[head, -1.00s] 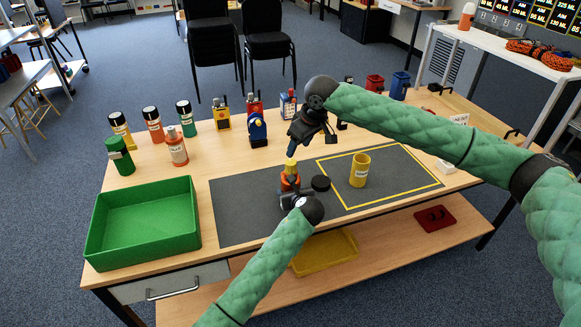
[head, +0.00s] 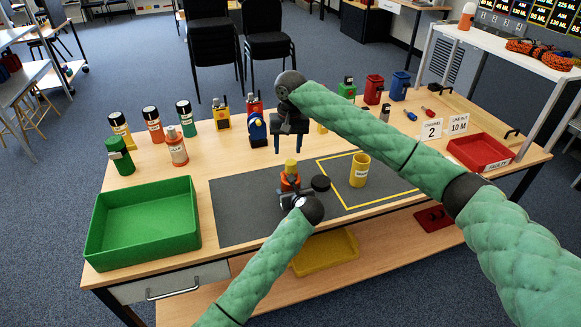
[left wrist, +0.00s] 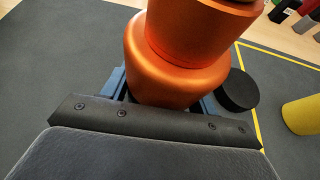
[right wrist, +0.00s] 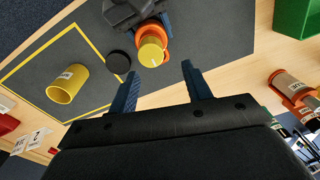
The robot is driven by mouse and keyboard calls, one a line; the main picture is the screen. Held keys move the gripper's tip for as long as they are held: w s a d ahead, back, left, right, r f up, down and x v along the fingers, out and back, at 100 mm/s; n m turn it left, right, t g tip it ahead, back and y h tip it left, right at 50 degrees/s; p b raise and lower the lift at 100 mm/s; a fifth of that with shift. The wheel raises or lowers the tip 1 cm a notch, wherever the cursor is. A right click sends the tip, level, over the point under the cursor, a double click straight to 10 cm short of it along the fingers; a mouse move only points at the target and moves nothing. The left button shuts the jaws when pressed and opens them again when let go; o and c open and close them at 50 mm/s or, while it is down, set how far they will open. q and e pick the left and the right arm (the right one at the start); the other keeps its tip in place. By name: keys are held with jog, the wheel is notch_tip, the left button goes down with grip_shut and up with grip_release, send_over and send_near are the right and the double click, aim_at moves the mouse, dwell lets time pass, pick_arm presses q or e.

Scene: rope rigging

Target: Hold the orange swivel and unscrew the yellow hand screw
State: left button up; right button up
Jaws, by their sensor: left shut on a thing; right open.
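The orange swivel (head: 290,183) stands upright on the dark mat, and it fills the top of the left wrist view (left wrist: 178,62). My left gripper (head: 291,194) is shut on its lower body, with a blue finger on each side in the left wrist view. The yellow hand screw (head: 291,166) sits on top of the swivel; its round end faces the right wrist camera (right wrist: 151,53). My right gripper (head: 290,158) is open and empty above the screw, apart from it. Its two blue fingers are spread in the right wrist view.
A black disc (head: 320,183) lies right of the swivel. A yellow cup (head: 360,170) stands inside the yellow outline. A green tray (head: 142,262) is at left, and a red tray (head: 505,166) at right. Bottles and radios line the back.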

aim_at(291, 161)
jog(key=shift+s+d+m, duration=0.2)
jog(key=shift+d+m, duration=0.15)
jog(key=shift+m, duration=0.15)
jog(key=shift+s+d+m+h, duration=0.1)
jog(key=shift+m+h, duration=0.2)
jog(key=shift+m, duration=0.2)
jog(key=shift+f, duration=2.45)
jog(key=n, duration=1)
jog(key=m, duration=0.5)
jog(key=shift+f, duration=0.1)
jog(key=m, duration=0.5)
